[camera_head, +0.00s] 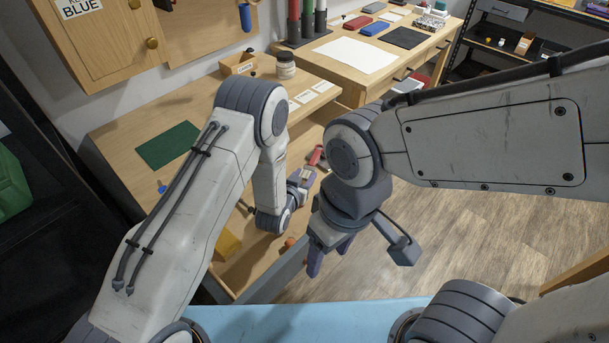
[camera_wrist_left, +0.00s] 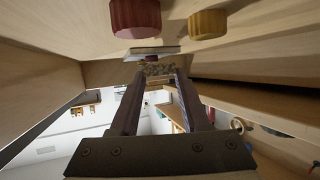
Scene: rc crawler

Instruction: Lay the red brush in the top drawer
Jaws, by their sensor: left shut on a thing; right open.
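My left gripper (camera_head: 303,178) is above the open drawer of the near desk, partly hidden by its own arm. It is shut on the red brush (camera_head: 316,155), whose red part shows just beyond the fingers. In the left wrist view the fingers (camera_wrist_left: 155,88) reach forward, with a speckled piece (camera_wrist_left: 155,69), seemingly the bristles, at their tips. I cannot tell whether the brush touches the drawer. My right gripper (camera_head: 330,257) is open and empty, at the drawer's right.
A yellow block (camera_head: 228,244) and an orange piece (camera_head: 289,242) lie in the drawer. A red cylinder (camera_wrist_left: 135,17) and a yellow one (camera_wrist_left: 207,23) show in the wrist view. A green mat (camera_head: 168,145) lies on the desk. A jar (camera_head: 285,65) stands behind.

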